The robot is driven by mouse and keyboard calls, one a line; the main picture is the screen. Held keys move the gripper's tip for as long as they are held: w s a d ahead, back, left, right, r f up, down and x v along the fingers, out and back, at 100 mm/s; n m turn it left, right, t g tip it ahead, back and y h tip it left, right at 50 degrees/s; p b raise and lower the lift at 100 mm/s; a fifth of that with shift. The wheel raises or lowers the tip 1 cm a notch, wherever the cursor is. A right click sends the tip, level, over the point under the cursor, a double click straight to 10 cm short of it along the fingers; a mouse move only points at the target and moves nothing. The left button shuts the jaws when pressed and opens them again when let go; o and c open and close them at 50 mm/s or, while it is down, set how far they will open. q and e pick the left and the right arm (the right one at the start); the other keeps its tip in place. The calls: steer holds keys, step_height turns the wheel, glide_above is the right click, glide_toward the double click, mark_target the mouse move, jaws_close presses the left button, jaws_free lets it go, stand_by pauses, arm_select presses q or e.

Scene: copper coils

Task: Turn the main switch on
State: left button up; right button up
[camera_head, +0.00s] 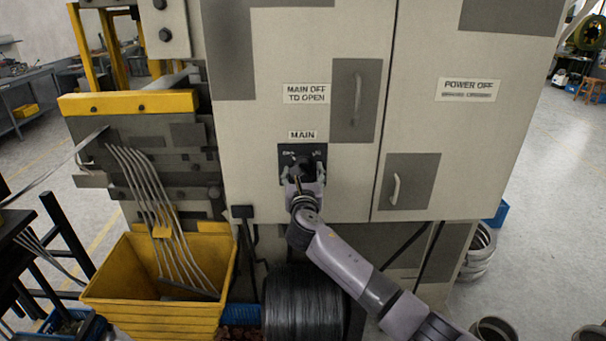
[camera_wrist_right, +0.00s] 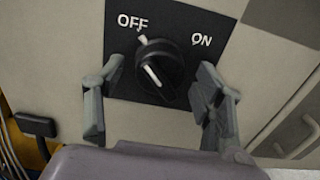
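The main switch is a round black knob (camera_wrist_right: 160,75) on a dark plate marked OFF and ON. Its white line points up and left, toward the OFF side. In the head view the switch plate (camera_head: 318,152) sits below the MAIN label on the grey cabinet, with the knob partly covered by my right gripper. My right gripper (camera_wrist_right: 160,72) is open in front of the plate, one finger on each side of the knob. Gaps show between both fingers and the knob. It also shows in the head view (camera_head: 302,183). My left gripper is not in view.
The cabinet (camera_head: 235,130) has door handles (camera_head: 357,95) right of the switch. A yellow crate (camera_head: 110,275) with grey wires stands at lower left. A black coil (camera_head: 300,305) stands below the switch. Open floor (camera_head: 545,190) lies to the right.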

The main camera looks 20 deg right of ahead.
steer(key=c, duration=1.1)
steer(key=shift+m, duration=0.4)
steer(key=m+b, duration=0.1)
steer(key=m, duration=0.3)
steer(key=shift+f+b, duration=0.1)
steer(key=shift+b, duration=0.2)
steer(key=m+b, duration=0.1)
steer(key=m, duration=0.3)
steer(key=shift+b, duration=0.4)
steer(key=m+b, duration=0.2)
steer(key=m, duration=0.3)
steer(key=shift+f, duration=0.1)
steer(key=shift+m+b, duration=0.9)
steer(key=shift+m, duration=1.1)
